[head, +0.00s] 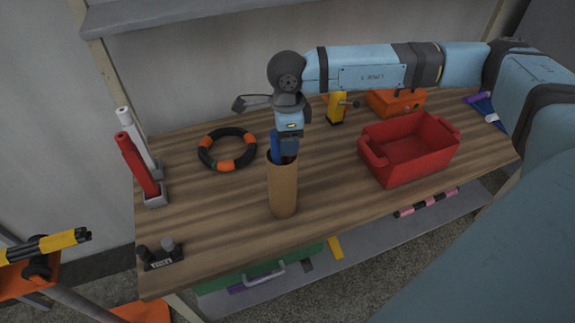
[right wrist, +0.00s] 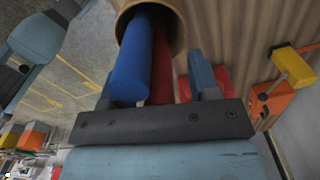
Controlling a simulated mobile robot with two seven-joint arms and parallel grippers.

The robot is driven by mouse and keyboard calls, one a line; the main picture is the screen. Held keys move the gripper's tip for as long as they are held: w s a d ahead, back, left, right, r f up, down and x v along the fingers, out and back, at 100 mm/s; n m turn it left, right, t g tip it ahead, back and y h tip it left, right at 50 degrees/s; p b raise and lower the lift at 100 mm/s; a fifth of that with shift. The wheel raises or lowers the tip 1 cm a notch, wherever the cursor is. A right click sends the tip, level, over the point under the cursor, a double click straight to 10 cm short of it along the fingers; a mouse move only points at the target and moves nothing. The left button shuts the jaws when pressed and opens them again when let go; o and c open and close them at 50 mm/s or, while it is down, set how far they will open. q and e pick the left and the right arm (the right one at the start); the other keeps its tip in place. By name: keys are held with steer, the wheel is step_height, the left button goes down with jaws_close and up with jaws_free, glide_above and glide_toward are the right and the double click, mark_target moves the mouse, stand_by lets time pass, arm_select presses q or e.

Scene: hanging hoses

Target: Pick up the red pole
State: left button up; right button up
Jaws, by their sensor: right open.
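A tan cylindrical holder (head: 283,192) stands upright on the wooden table. A blue pole (head: 274,147) and a red pole (head: 289,158) stand in it, with only a little of the red one showing. My right gripper (head: 287,143) is just above the holder, pointing down and open. In the right wrist view, the blue pole (right wrist: 133,62) and the red pole (right wrist: 162,62) lie side by side between the fingers of the right gripper (right wrist: 153,78). I cannot tell whether the fingers touch them. My left gripper is not in view.
A red bin (head: 412,152) stands right of the holder. A black and orange ring (head: 228,149) lies to its left. Red (head: 138,165) and white (head: 138,140) cylinders lean in stands at the table's left edge. A yellow-headed tool (head: 336,108) and orange box (head: 395,102) are behind.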

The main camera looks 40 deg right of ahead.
jaws_close()
steer(key=shift+r, duration=0.1)
step_height(320, 180, up, 20)
steer(key=b, duration=0.2)
stand_by(0.5)
